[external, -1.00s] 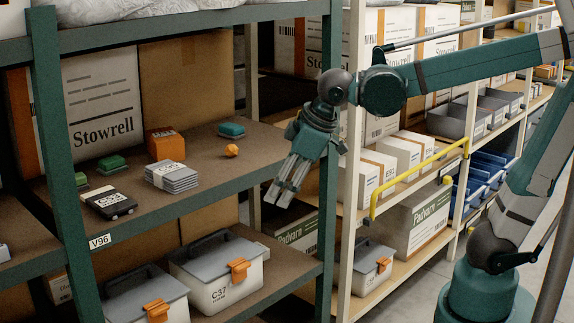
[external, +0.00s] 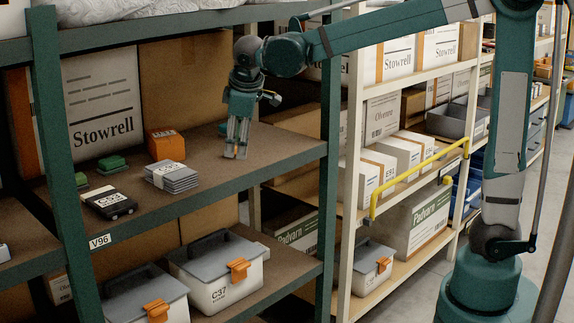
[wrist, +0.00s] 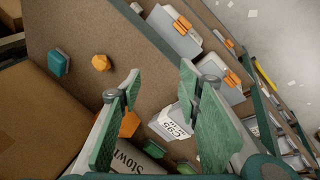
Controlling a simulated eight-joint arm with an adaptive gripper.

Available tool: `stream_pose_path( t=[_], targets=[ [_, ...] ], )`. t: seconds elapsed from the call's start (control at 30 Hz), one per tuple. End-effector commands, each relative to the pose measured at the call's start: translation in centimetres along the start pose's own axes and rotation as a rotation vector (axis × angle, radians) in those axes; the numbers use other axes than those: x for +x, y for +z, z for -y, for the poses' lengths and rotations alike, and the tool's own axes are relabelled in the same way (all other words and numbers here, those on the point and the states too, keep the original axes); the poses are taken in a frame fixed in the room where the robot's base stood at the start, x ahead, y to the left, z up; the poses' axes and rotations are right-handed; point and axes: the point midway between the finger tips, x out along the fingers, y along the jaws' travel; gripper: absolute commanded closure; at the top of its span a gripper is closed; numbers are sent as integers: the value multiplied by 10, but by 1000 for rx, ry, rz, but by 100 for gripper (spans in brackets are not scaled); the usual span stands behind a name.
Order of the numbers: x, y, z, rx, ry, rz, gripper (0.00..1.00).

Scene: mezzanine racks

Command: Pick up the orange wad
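The orange wad (wrist: 101,62) is a small lumpy ball on the brown shelf (external: 205,192). In the wrist view it lies left of my fingers, apart from them, beside a teal block (wrist: 58,62). My gripper points down over the shelf. The wrist view shows its two green-padded fingers (wrist: 161,72) spread wide with nothing held between them.
An orange box (external: 166,145), a stack of white-labelled packs (external: 172,177), a black item (external: 108,203) and green blocks (external: 111,164) stand on the left of the shelf. A cardboard box (external: 184,85) stands behind. A green rack post (external: 330,150) is to the right.

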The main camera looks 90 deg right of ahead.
Motion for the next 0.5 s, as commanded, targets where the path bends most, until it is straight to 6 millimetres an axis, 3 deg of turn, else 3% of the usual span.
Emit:
stream_pose_path(
  t=[0.5],
  targets=[
    [57,-40,-109,11,69,149,65]
  ],
)
